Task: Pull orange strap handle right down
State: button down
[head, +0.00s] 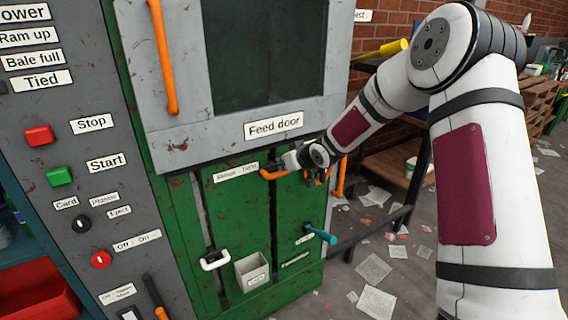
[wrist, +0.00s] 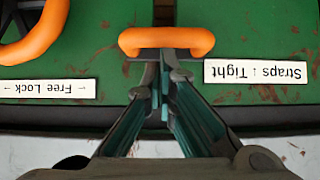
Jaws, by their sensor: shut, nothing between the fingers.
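The orange strap handle (head: 272,175) is on the green panel of the machine, beside the "Straps: Tight" label (head: 236,172) and below the feed door. In the wrist view, which is upside down, the handle (wrist: 166,40) is a short bar with bent ends, and the label (wrist: 255,72) is to its right. My gripper (wrist: 165,72) is shut and empty. Its fingertips are right by the middle of the handle; I cannot tell whether they touch it. In the head view my wrist partly covers this area.
An orange wheel (wrist: 38,32) with a "Free Lock" label (wrist: 45,89) is close on the left in the wrist view. The feed door (head: 230,125) is above the handle. A teal lever (head: 320,234), white handle (head: 214,261) and grey bin (head: 252,271) are lower on the panel.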

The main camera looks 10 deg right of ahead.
notch_tip(320, 180, down, 28)
jog(key=b, duration=1.7)
jog(key=shift+f, duration=0.25)
jog(key=shift+r, duration=0.1)
